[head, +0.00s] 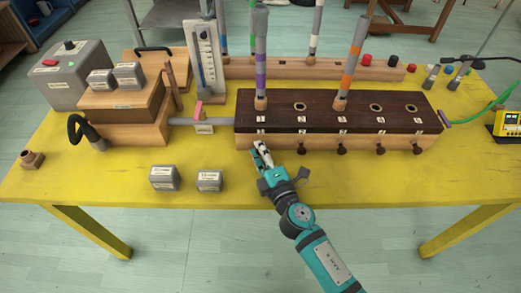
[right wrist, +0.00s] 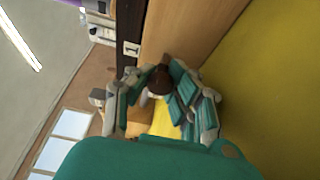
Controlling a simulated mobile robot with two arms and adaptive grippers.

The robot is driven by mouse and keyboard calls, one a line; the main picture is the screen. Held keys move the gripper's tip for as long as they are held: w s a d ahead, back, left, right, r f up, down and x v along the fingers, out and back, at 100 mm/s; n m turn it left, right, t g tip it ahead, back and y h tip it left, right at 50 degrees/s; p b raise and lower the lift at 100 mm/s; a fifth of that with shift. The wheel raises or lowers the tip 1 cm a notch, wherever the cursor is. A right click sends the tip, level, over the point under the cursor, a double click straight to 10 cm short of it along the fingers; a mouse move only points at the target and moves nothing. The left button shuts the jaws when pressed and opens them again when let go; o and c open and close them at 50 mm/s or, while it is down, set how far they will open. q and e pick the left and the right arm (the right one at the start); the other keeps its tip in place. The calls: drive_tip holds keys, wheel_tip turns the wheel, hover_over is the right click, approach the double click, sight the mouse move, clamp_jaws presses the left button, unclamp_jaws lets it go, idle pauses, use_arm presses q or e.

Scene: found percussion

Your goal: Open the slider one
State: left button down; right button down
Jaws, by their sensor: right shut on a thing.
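The long wooden chest (head: 320,141) with a dark top stands on the yellow table. Its top has numbered labels from 1 on the left, and dark slider knobs stick out of its front face. My right gripper (head: 262,150) is at the front of the chest below label 1. In the right wrist view, my right gripper (right wrist: 160,92) is shut on the dark brown knob of slider one (right wrist: 160,80), beside the label 1 on the dark top. That knob is hidden behind the fingers in the head view. My left gripper is not in view.
Striped tubes, one purple-banded (head: 261,60) and one orange-banded (head: 352,65), stand in the chest's top. The slider two knob (head: 312,148) is to the right of my gripper. Two grey blocks (head: 164,178) (head: 209,181) lie front left. The table front right is clear.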

drive_tip(key=shift+s, duration=0.1)
drive_tip(key=shift+s+f, duration=0.15)
drive_tip(key=shift+s, duration=1.25)
drive_tip(key=c, duration=1.4)
unclamp_jaws()
drive_tip(key=shift+d, duration=0.1)
drive_tip(key=v, duration=1.2)
